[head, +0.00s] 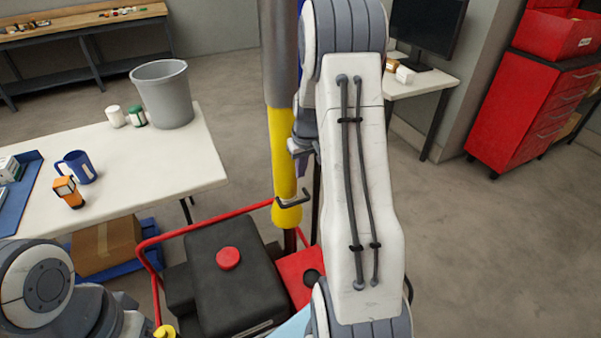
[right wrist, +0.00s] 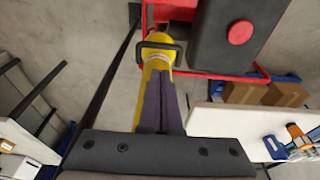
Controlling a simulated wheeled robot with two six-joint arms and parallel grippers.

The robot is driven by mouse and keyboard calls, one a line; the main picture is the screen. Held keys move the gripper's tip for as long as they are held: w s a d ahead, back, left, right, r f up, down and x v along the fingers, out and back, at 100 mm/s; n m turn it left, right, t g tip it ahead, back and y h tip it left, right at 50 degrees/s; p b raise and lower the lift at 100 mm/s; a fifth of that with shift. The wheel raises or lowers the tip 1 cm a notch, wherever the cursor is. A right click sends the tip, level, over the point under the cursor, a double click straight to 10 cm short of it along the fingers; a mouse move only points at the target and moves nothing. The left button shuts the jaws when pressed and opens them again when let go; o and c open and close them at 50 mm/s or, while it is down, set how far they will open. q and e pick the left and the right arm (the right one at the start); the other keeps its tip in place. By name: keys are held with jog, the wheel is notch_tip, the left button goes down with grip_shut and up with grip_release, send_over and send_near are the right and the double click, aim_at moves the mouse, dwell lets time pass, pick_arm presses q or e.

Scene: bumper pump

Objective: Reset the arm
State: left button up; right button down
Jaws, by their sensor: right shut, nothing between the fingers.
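My right arm rises through the middle of the head view. Its gripper (head: 303,165) is beside the yellow section of a vertical pole (head: 284,140), partly hidden behind my arm. In the right wrist view the two dark fingers (right wrist: 163,75) are together and empty, in front of the yellow pole (right wrist: 158,48). I cannot tell whether they touch it. A black bent handle (head: 292,199) is near the pole's lower end. My left arm shows at the lower left of the head view; its gripper is out of view.
A black machine (head: 235,275) with a red button (head: 228,258) and red rail stands below. A red cabinet (head: 520,110) stands right. Floor at right is clear.

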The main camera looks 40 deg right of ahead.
dwell(0.3)
jog(key=s+a+r+n, duration=0.1)
jog(key=s+a+r, duration=0.15)
jog(key=a, duration=0.55)
jog(key=s+a+r+n+y, duration=0.1)
jog(key=a+r+n, duration=0.15)
jog(key=a, duration=0.55)
jog(key=s+a+r+n, duration=0.1)
jog(key=a+r, duration=0.2)
jog(key=a, duration=0.6)
jog(key=s+a+n, duration=0.1)
jog(key=s+a, duration=0.3)
jog(key=s, duration=0.3)
jog(key=s+a+r+n+g, duration=0.1)
jog(key=s+a+n, duration=0.1)
jog(key=s, duration=0.5)
jog(key=s+a+r+n+g, duration=0.1)
jog(key=s+a+n, duration=0.1)
jog(key=s+a, duration=0.3)
jog(key=s, duration=0.2)
jog(key=shift+s+a+r, duration=0.25)
jog(key=shift+s+a, duration=0.05)
jog(key=shift+s, duration=0.1)
jog(key=shift+d, duration=0.1)
